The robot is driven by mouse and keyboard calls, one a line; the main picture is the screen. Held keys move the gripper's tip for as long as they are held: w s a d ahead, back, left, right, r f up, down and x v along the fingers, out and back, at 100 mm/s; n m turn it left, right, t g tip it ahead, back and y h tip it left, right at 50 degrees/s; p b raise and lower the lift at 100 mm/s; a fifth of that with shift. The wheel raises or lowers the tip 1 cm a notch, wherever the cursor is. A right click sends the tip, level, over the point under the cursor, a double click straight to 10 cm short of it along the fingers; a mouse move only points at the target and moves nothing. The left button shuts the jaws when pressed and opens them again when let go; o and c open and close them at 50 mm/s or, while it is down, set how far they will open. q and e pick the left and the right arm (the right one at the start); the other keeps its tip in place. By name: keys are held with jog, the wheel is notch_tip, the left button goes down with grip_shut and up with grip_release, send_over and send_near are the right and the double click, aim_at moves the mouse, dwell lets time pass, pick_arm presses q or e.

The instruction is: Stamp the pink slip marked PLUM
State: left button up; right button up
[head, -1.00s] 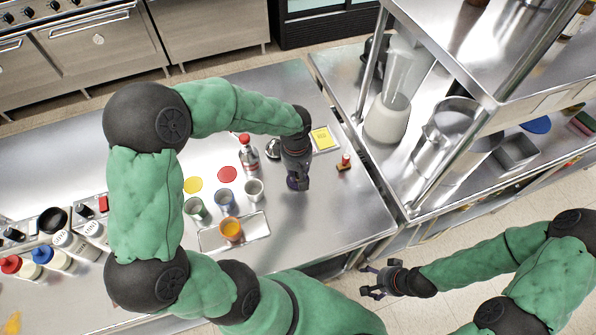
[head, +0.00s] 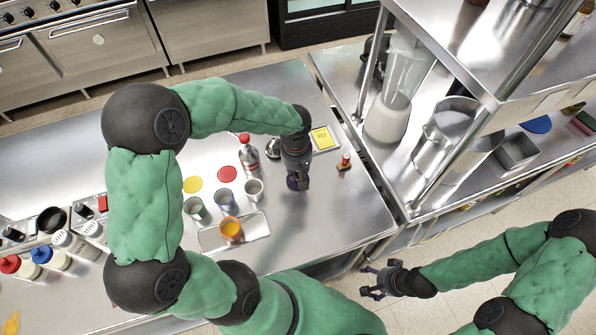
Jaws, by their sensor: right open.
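A small stamp with a red knob and a brown base (head: 344,162) stands on the steel counter, right of my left gripper. A yellow slip (head: 322,138) with small unreadable print lies in a pale tray or frame (head: 336,147) above it. I see no pink slip; my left arm covers part of the counter. My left gripper (head: 297,185) points down over the counter, apart from the stamp; its fingers are dark and bunched, so their opening cannot be told. My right gripper (head: 372,283) is open and empty, off the counter's front edge.
A blender (head: 390,110) and a steel shelf (head: 480,60) are at right. The counter's right front is clear.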

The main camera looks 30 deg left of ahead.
pick_arm(q)
jog(key=shift+s, duration=0.1)
dwell(0.4)
jog(key=shift+r+p, duration=2.35)
jog(key=shift+r, duration=1.15)
pick_arm(e)
notch_tip(320, 180, up, 5)
jog(key=shift+f, duration=0.2)
